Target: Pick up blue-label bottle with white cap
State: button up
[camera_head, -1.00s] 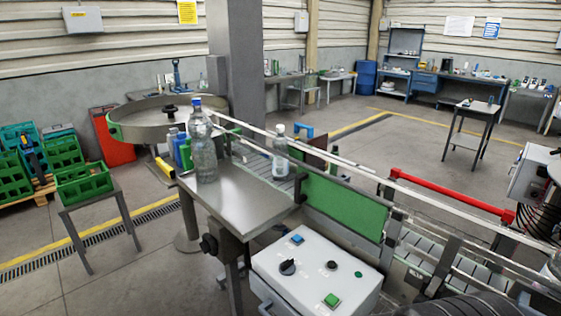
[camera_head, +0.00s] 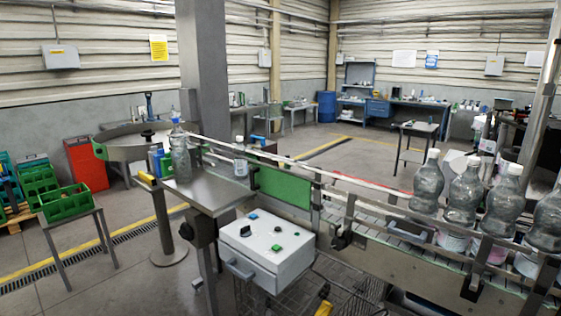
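A clear bottle with a white cap (camera_head: 240,160) stands upright on the far part of the conveyor, behind the metal table; its pale label is too small to read for colour. Several larger grey-clear bottles with white caps (camera_head: 465,190) stand on the near conveyor at the right. Their labels sit low and are partly hidden by the rail; one looks pinkish, and I cannot make out a blue one. A tall clear bottle with a blue cap (camera_head: 180,155) stands on the metal table (camera_head: 210,193). My gripper is not in view.
Guide rails (camera_head: 330,172) run along the conveyor. A green panel (camera_head: 283,186) and a white control box (camera_head: 267,252) stand in front of it. A round turntable (camera_head: 125,148) and green crates (camera_head: 75,200) are at left. Open floor lies behind the conveyor.

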aim_at(241, 169)
jog(key=i+j+z, duration=0.2)
jog(key=z, duration=0.15)
jog(key=i+j+z, duration=0.2)
jog(key=z, duration=0.15)
jog(key=i+j+z, duration=0.1)
jog(key=j+z, duration=0.25)
jog(key=j, duration=0.05)
